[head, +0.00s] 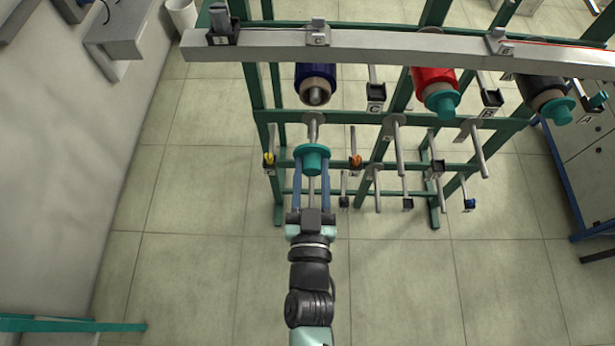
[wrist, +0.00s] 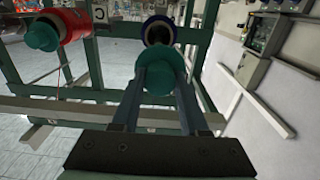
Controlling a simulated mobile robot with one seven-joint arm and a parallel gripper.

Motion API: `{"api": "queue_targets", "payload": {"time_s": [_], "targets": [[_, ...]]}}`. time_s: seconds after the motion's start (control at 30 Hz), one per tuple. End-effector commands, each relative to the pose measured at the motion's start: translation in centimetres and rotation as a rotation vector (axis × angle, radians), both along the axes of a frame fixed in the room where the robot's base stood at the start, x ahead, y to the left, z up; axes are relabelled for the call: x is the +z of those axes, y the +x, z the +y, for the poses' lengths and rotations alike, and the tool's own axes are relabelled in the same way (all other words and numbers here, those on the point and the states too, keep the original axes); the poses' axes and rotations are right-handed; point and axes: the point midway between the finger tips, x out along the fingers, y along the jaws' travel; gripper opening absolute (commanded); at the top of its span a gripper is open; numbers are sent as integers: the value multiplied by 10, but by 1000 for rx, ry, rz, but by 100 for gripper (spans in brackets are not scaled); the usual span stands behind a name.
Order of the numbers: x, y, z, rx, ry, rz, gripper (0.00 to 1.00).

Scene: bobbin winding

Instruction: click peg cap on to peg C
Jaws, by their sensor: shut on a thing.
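My gripper (head: 311,171) is shut on a teal peg cap (head: 312,156), which sits between its two long fingers. The cap also shows in the wrist view (wrist: 158,74). A navy spool (head: 316,75) sits on a peg of the rack, its near end showing a grey peg tip (head: 317,96). A C label (head: 376,92) is beside this spool. In the wrist view the spool (wrist: 158,30) is just beyond the cap, with its lower part hidden. The cap appears apart from the spool's peg, and lower than it in the head view.
A red spool (head: 433,80) and a black spool (head: 545,90) wear teal caps to the right. A grey beam (head: 400,43) crosses the green rack. Bare pegs (head: 398,150) stick out lower down, with one close to the held cap. Floor in front is clear.

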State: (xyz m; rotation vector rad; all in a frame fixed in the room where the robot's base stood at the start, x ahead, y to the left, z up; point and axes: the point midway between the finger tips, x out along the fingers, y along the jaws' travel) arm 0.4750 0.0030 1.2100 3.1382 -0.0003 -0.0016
Motion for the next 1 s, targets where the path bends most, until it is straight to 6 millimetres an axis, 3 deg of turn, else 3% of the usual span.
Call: {"api": "queue_targets", "payload": {"time_s": [0.53, 1.0], "targets": [[0, 69, 0, -1, 1, -3, 0], [2, 66, 0, -1, 0, 0, 0]]}}
